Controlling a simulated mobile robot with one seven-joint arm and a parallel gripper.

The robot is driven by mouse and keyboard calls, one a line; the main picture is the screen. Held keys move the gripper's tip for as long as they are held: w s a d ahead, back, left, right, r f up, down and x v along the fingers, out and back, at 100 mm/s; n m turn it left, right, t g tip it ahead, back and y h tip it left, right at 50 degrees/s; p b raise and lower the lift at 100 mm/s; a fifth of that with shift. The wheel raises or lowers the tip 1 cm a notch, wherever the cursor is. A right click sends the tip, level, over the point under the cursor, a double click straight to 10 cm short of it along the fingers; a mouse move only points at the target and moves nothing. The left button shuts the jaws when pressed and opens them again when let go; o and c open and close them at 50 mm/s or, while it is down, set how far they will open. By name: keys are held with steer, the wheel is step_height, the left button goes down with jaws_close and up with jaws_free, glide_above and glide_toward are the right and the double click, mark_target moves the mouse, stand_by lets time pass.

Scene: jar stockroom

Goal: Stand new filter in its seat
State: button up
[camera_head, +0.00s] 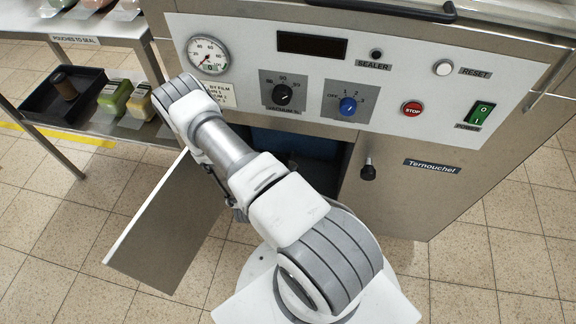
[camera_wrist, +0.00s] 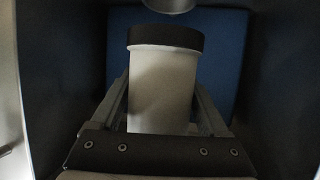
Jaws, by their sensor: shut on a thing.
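In the wrist view a white cylinder with a black end cap, the filter (camera_wrist: 162,85), is held between the two fingers of my gripper (camera_wrist: 162,108). My gripper is shut on it, inside a dark compartment. A round grey metal fitting (camera_wrist: 168,5) shows at the top edge of the wrist view, just beyond the capped end. A gap seems to lie between the cap and this fitting. I cannot tell for sure whether this fitting is the seat. In the head view my arm hides the gripper and the filter.
The compartment has a blue panel (camera_wrist: 225,55) at its far side and dark walls close on both sides. In the head view the cabinet door (camera_head: 165,230) hangs open at the left. A shelf with a black tray (camera_head: 35,112) and pouches stands farther left. Tiled floor is clear at front.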

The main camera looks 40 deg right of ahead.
steer(key=b+x, duration=0.1)
steer(key=x, duration=0.2)
steer(key=f+b+x, duration=0.1)
steer(key=x, duration=0.3)
steer(key=a+b+x, duration=0.1)
steer(key=x, duration=0.3)
steer(key=shift+w+d+f+b, duration=0.2)
steer(key=shift+f+b, duration=0.1)
steer(key=shift+f, duration=0.15)
step_height(320, 180, down, 4)
steer(key=shift+b, duration=1.05)
steer(key=shift+r, duration=0.1)
steer(key=o, duration=1.4)
steer(key=shift+p+v, duration=2.05)
steer(key=shift+v, duration=3.95)
